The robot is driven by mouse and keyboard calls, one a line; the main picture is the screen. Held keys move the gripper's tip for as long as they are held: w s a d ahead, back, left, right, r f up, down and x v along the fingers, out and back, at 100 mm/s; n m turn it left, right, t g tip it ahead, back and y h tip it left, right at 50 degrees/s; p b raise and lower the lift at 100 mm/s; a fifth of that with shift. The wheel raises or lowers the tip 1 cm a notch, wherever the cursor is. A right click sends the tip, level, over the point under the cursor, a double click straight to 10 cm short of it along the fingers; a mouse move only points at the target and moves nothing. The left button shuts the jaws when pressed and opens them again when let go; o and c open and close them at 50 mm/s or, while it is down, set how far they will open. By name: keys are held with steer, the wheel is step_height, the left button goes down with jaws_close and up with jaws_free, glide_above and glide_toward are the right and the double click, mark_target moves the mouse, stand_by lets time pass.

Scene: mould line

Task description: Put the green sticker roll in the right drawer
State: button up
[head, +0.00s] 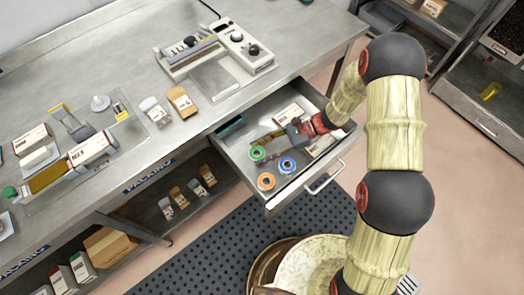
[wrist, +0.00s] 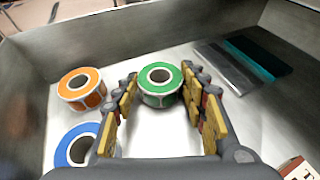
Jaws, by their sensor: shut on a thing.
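The green sticker roll (wrist: 160,98) is between the two fingertips of my gripper (wrist: 159,80) in the wrist view, and the fingers are shut on its sides. In the head view the green roll (head: 258,153) is inside the open drawer (head: 274,197), near its left side. My gripper (head: 272,140) reaches into the drawer from the right. I cannot tell whether the roll touches the drawer floor. The lower part of the roll's sides is partly hidden by the fingers.
An orange roll (head: 266,180) and a blue roll (head: 287,165) lie in the drawer close to the green one. White boxes (head: 289,113) and a flat teal item (wrist: 256,58) are also in it. The steel bench (head: 110,60) stands behind, with a labelling device (head: 240,47) on top.

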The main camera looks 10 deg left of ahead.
steer(key=shift+f, duration=0.15)
steer(key=o, duration=1)
steer(key=shift+o, duration=0.6)
steer(key=shift+d+r, duration=0.1)
steer(key=shift+r, duration=0.15)
steer(key=p+v, duration=0.3)
steer(key=v, duration=0.8)
steer(key=shift+w+d, duration=0.25)
steer(key=shift+d, duration=0.1)
